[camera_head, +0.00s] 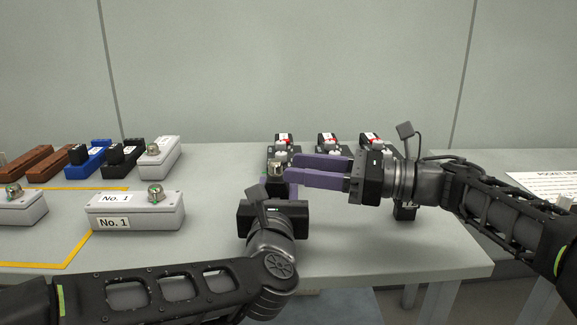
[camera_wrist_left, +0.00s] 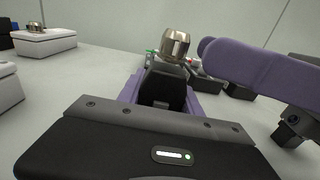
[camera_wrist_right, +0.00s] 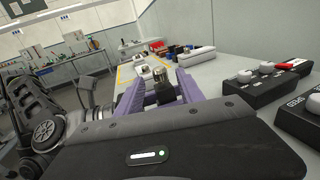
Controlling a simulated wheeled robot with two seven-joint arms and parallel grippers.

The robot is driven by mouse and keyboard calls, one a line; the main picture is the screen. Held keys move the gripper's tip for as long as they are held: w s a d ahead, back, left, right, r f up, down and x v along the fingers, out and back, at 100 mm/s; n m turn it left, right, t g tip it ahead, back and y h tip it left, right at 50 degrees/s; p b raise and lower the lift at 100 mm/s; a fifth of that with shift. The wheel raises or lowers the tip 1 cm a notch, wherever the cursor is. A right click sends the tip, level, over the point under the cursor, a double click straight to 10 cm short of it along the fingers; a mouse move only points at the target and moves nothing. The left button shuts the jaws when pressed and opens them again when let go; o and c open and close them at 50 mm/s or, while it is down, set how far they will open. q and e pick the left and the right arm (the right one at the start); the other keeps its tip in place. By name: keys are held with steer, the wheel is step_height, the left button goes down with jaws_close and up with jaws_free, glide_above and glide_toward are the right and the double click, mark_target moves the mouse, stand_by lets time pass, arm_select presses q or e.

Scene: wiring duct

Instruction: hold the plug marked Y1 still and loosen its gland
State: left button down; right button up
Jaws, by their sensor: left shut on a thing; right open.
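A black plug (camera_wrist_left: 162,90) stands upright with a round metallic gland (camera_wrist_left: 175,44) on top; its Y1 marking is not legible. My left gripper (camera_wrist_left: 160,100) is shut on the plug's body, purple fingers on both sides. In the head view the gland (camera_head: 275,169) shows just left of the right fingertips. My right gripper (camera_head: 290,170) is open and comes in from the right at about gland height. In the right wrist view the gland (camera_wrist_right: 160,74) appears between its fingertips, apart from both. Whether it lies within their reach I cannot tell.
Several black units with red and white tops (camera_head: 327,140) stand behind the grippers. A white box marked No. 1 (camera_head: 130,216) with a metallic gland sits at left. Brown, blue (camera_head: 88,160), black and grey boxes stand farther back left. Bare table lies between these groups.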

steer(key=v, duration=0.8)
steer(key=shift+d, duration=0.15)
steer(key=shift+s, duration=0.1)
